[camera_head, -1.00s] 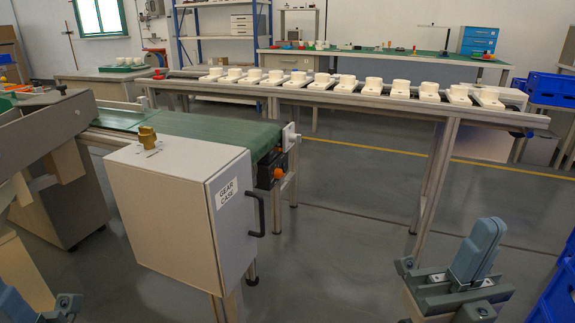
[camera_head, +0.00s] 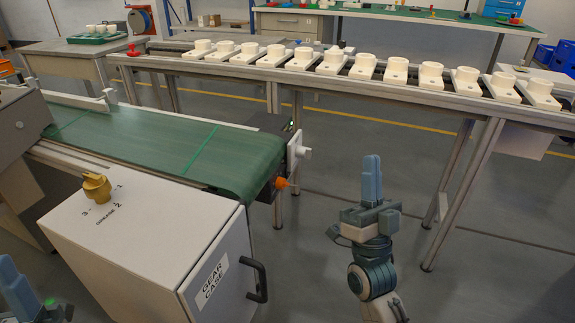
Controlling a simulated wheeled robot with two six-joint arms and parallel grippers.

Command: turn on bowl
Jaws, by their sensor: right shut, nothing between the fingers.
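I cannot make out a thing that is clearly a bowl. White round cup-like holders on square bases (camera_head: 396,71) stand in a row on the long metal rack. A brass knob (camera_head: 96,187) sits on top of the grey gear case (camera_head: 150,245), with the numbers 1, 2 and 3 around it. I cannot tell which number it points to. My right gripper (camera_head: 372,160) points up with its blue fingers together and empty, right of the gear case and short of the rack. My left gripper (camera_head: 8,272) shows only partly at the bottom left corner, away from the knob.
A green conveyor belt (camera_head: 165,148) runs behind the gear case, with an orange knob (camera_head: 281,183) at its end. The case has a black door handle (camera_head: 257,280). A green-topped bench (camera_head: 400,14) stands at the back. The floor right of my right arm is clear.

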